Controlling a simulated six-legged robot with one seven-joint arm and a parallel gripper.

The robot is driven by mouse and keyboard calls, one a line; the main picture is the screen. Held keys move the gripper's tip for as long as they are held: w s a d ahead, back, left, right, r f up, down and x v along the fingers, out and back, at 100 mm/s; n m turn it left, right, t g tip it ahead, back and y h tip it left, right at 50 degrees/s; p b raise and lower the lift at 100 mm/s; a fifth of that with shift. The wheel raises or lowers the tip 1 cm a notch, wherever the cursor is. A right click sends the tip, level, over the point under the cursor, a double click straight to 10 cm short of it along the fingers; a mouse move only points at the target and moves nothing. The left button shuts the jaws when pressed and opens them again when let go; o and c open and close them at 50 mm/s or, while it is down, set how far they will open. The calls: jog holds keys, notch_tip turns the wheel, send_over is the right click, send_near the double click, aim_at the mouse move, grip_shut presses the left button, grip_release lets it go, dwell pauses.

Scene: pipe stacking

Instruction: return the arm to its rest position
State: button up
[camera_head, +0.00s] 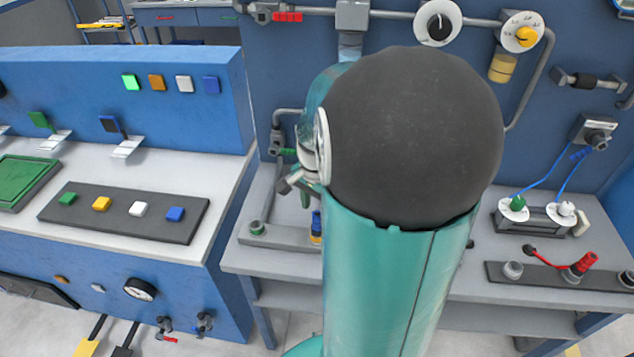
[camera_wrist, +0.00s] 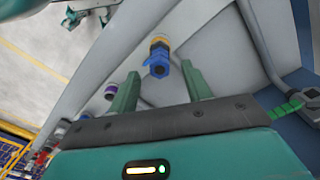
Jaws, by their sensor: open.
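My teal arm with its large dark round joint fills the middle of the head view and hides part of the bench behind it. My gripper (camera_wrist: 160,69) shows in the wrist view with two green fingers spread apart and nothing between them that it holds. A blue and yellow pipe piece (camera_wrist: 158,58) stands beyond the fingertips, apart from them as far as I can tell. It also shows in the head view (camera_head: 316,228), just left of my arm. My gripper is mostly hidden behind my arm in the head view.
A grey bench (camera_head: 480,262) lies behind my arm, with a blue back panel (camera_head: 400,35) carrying pipes and gauges. A blue console (camera_head: 120,75) with coloured buttons stands at the left. A connector box (camera_head: 540,218) with blue cables sits at the right.

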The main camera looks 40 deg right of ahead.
notch_tip(320, 180, up, 9)
jog(key=shift+r, duration=0.15)
